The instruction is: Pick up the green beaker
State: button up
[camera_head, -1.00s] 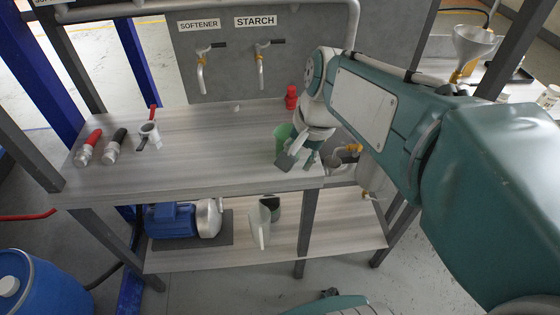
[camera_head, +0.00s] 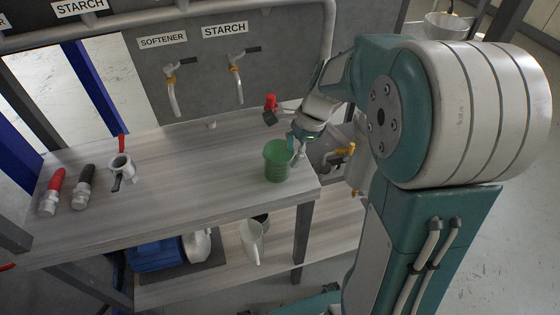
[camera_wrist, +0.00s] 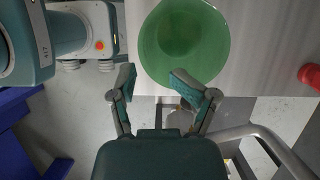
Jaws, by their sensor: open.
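The green beaker (camera_head: 277,163) stands upright near the right front corner of the upper grey table. My gripper (camera_head: 296,140) is at the beaker's right, rear side, its fingers near the rim. In the wrist view the beaker (camera_wrist: 183,38) is seen from above and looks empty. My gripper (camera_wrist: 150,80) shows there with its two fingers spread apart. The right fingertip overlaps the beaker's lower edge; I cannot tell whether it touches. The left fingertip is just off the beaker's left edge. Nothing is held.
A small red item (camera_head: 270,102) stands behind the beaker. Softener tap (camera_head: 173,92) and starch tap (camera_head: 237,78) are on the back panel. A portafilter-like piece (camera_head: 122,168), red-handled fitting (camera_head: 52,190) and black-handled fitting (camera_head: 82,188) lie at left. The table's middle is clear.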

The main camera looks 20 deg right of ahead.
aim_at(276, 182)
jog(key=x, duration=0.4)
jog(key=shift+a+f, duration=0.15)
jog(key=shift+a, duration=0.15)
jog(key=shift+f, duration=0.5)
jog(key=shift+d, duration=0.1)
jog(key=c, duration=0.3)
grip_shut()
